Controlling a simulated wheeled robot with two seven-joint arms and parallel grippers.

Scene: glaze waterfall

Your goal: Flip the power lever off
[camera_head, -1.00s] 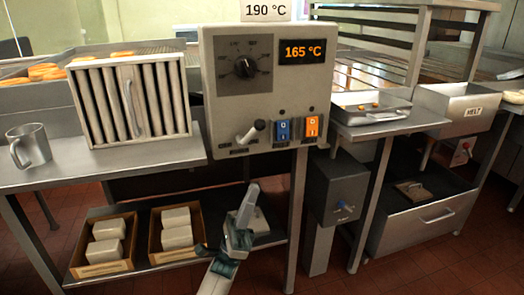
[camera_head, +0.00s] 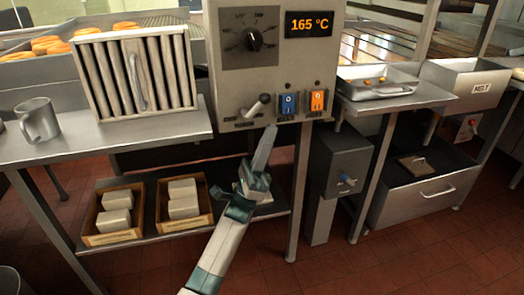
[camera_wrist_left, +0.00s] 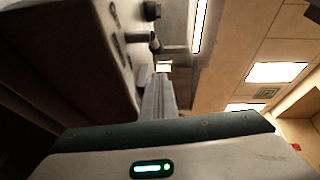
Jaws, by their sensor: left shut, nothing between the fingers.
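The lever (camera_head: 258,105) is a short metal stick with a pale knob at the lower left of the grey control box (camera_head: 228,80). It tilts up to the right; its labels are too small to read. A blue switch (camera_head: 287,104) and an orange switch (camera_head: 317,101) sit right of it. My left gripper (camera_head: 269,132) is shut and empty, pointing up just below the box's lower edge, below the lever and apart from it. In the left wrist view the shut fingers (camera_wrist_left: 160,90) point along the box face, with the lever (camera_wrist_left: 143,38) apparently ahead. My right gripper is out of view.
A metal table with a mug (camera_head: 38,121) and a ribbed filter panel (camera_head: 136,75) stands left of the box. Boxes of white blocks (camera_head: 183,205) lie on the shelf below. A grey cabinet (camera_head: 340,160) stands to the lower right.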

